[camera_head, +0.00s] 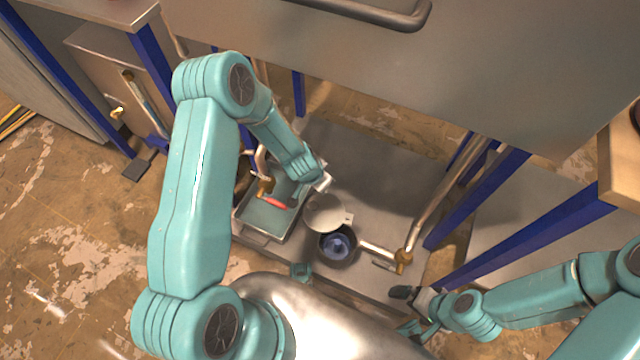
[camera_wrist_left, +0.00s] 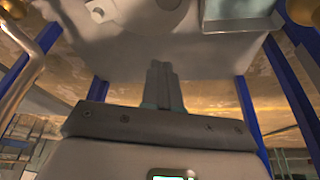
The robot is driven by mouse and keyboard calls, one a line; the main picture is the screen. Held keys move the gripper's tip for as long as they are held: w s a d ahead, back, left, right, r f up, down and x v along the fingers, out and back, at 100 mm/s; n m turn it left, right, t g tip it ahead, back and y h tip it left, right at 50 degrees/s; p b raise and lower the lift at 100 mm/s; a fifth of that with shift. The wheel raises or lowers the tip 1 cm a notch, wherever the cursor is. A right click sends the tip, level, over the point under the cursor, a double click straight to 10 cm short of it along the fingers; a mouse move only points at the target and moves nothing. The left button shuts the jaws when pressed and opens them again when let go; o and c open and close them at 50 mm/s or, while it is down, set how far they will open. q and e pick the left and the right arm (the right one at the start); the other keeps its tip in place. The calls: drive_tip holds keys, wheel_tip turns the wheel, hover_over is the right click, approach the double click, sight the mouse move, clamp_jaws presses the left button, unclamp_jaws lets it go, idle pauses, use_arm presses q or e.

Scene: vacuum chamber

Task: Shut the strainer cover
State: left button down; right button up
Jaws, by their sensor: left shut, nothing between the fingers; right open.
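The strainer (camera_head: 337,246) is a dark round pot with a blue inside, low on the grey platform in the head view. Its pale round cover (camera_head: 324,213) stands open, tilted up at the pot's far side, so the mouth is uncovered. A pale rounded shape at the top of the left wrist view (camera_wrist_left: 150,10) looks like the cover. My left gripper (camera_head: 322,184) is just beyond the cover, apart from it as far as I can tell. Its fingers (camera_wrist_left: 161,84) are shut and empty. My right gripper (camera_head: 402,293) is open and empty, right of the strainer near the platform's front edge.
A metal tray (camera_head: 246,213) with a red-handled valve (camera_head: 275,203) above it stands left of the strainer. A pipe with a brass fitting (camera_head: 403,257) runs to the right. A big steel chamber (camera_head: 440,75) overhangs behind, with blue legs (camera_head: 487,200) around.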

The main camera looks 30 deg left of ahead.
use_arm(q)
drive_tip(key=b, duration=0.2)
hover_over(324, 198)
drive_tip(key=x, duration=0.3)
drive_tip(key=s+x, duration=0.1)
drive_tip(key=x, duration=0.2)
drive_tip(key=shift+s+a+f, duration=0.1)
drive_tip(key=shift+s+f, duration=0.1)
drive_tip(key=s+b, duration=0.2)
drive_tip(key=shift+s+a+f+b, duration=0.3)
drive_tip(key=shift+a+f, duration=0.1)
drive_tip(key=shift+s+a, duration=0.15)
drive_tip(key=shift+s, duration=0.2)
drive_tip(key=shift+s+r, duration=0.1)
